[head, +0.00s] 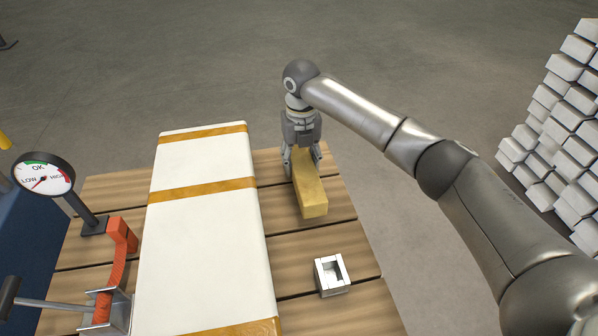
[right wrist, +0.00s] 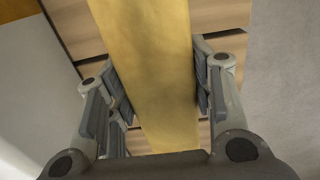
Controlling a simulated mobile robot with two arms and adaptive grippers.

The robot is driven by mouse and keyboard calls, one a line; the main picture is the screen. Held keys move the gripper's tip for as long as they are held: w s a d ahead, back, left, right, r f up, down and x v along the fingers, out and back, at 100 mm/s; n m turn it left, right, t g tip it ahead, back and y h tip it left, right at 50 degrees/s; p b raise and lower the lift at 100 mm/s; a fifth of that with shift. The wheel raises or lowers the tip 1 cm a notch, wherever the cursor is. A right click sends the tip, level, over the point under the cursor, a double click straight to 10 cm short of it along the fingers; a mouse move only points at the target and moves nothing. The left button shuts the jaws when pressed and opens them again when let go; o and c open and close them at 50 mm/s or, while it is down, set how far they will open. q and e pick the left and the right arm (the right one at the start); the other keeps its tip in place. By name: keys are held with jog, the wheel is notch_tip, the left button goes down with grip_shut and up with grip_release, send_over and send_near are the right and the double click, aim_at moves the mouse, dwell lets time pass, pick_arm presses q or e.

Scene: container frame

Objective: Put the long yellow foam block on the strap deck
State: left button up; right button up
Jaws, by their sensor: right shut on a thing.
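The long yellow foam block (head: 311,196) is at the right side of the wooden slatted top, its near end pointing toward me. My right gripper (head: 301,160) comes down over its far end and is shut on it. In the right wrist view the block (right wrist: 155,70) runs between the two finger pads (right wrist: 160,92). I cannot tell whether its underside touches the planks. The long white piece with yellow bands (head: 205,225), which looks like the strap deck, lies to the left of the block, apart from it. My left gripper is not in view.
A small white square holder (head: 332,273) sits on the planks (head: 300,252) near the block. A dial gauge (head: 43,174) and an orange strap (head: 118,262) with a metal ratchet (head: 105,310) stand at the left. White blocks (head: 560,120) are stacked at the far right.

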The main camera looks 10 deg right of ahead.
aim_at(301, 157)
notch_tip(301, 157, down, 4)
jog(key=shift+r, duration=0.2)
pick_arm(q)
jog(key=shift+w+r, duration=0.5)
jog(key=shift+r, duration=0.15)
pick_arm(e)
jog(key=o, duration=0.8)
jog(key=shift+f, duration=0.1)
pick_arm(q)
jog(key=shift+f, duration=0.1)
pick_arm(e)
jog(key=shift+o, duration=0.2)
jog(key=shift+r, duration=0.85)
notch_tip(301, 157, up, 6)
jog(key=shift+r+p, duration=0.1)
jog(key=shift+p, duration=0.2)
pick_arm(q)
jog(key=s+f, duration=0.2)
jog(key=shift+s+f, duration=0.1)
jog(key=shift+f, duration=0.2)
